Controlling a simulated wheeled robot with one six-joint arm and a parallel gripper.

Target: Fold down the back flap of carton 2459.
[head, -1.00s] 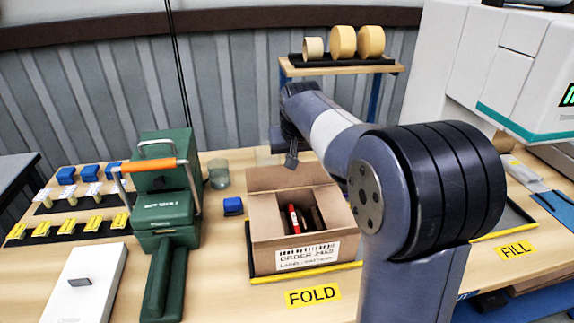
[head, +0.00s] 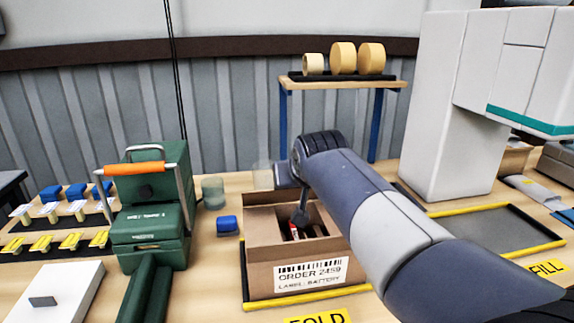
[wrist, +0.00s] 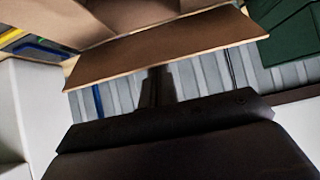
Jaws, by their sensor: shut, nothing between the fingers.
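Carton 2459 (head: 262,282) stands in the middle of the bench in the head view, its front label reading ORDER 2459. Its top is at least partly open, with a red item (head: 293,231) and dark contents inside. The back flap (head: 266,198) shows as a brown strip at the rear, partly hidden by my arm; its exact angle is unclear. My gripper (head: 300,217) is shut and empty, pointing down over the carton opening. In the wrist view, a brown flap (wrist: 160,50) spans the frame just past my dark fingers (wrist: 156,88); I cannot tell whether they touch.
A green machine with an orange handle (head: 134,168) stands left of the carton, and a blue block (head: 227,225) sits between them. A grey tray with a yellow edge (head: 490,230) lies right. Tape rolls (head: 343,58) sit on a raised shelf behind.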

